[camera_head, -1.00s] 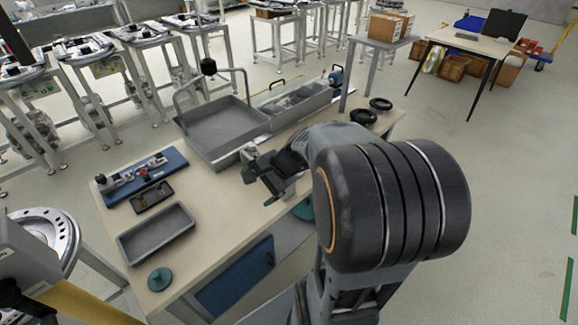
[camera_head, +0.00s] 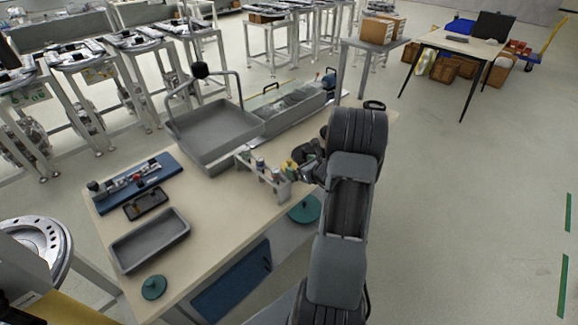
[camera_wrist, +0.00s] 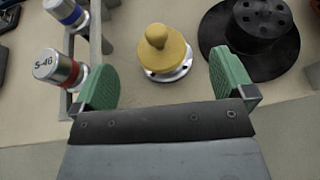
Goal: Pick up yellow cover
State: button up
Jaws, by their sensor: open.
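The yellow cover (camera_wrist: 161,50) has a rounded knob on top and sits on a silver flanged base on the table in the wrist view. In the head view the yellow cover (camera_head: 289,166) shows small beside my gripper (camera_head: 306,170). In the wrist view my gripper (camera_wrist: 167,82) is open, with its green pads apart, one on each side of the cover and nearer the camera. I see no contact between the pads and the cover.
A metal rack (camera_head: 262,180) holding small cylinders stands close left; a cylinder marked S-46 (camera_wrist: 60,67) is beside the left pad. A black flanged part (camera_wrist: 250,38) lies close right. A grey tray (camera_head: 215,130) and a smaller tray (camera_head: 150,240) are farther left.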

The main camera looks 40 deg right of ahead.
aim_at(291, 163)
jog(key=shift+p+x, duration=0.9)
jog(key=shift+x, duration=2.6)
jog(key=shift+a+f, duration=0.1)
jog(key=shift+f, duration=0.05)
jog(key=c, duration=0.9)
jog(key=shift+c, duration=0.2)
